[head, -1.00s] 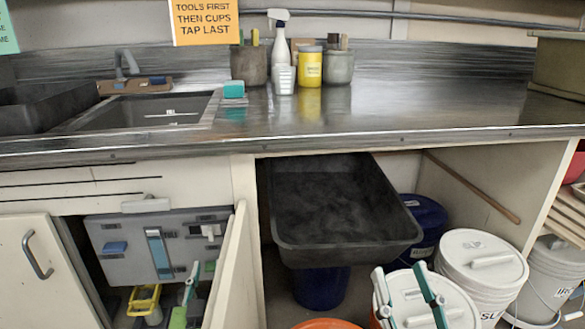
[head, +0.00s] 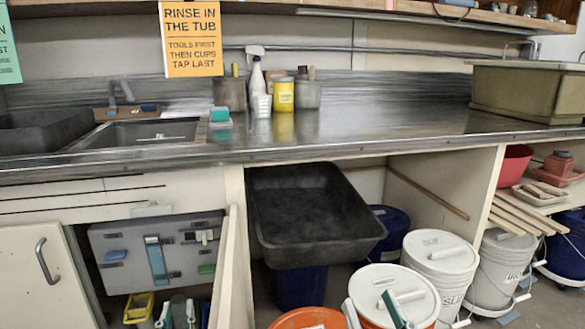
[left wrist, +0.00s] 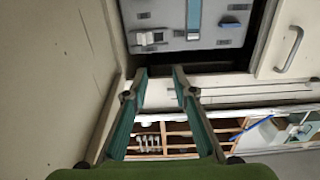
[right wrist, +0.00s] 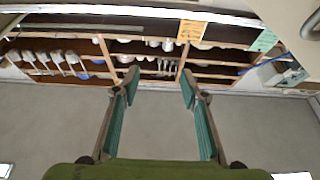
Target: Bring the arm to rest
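My left gripper (head: 177,313) shows at the bottom edge of the head view, in front of the open cabinet under the sink. In the left wrist view its fingers (left wrist: 160,72) stand apart with nothing between them. My right gripper (head: 372,310) shows at the bottom edge, in front of a white lidded bucket (head: 396,290). In the right wrist view its fingers (right wrist: 160,77) are wide apart and empty. Most of both arms is out of the head view.
A black tub (head: 315,215) sits under the counter (head: 400,130), above a blue bucket (head: 300,287). An orange bucket (head: 310,319) and several lidded buckets (head: 440,255) stand at the lower right. An open cabinet door (head: 232,265) stands beside my left gripper.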

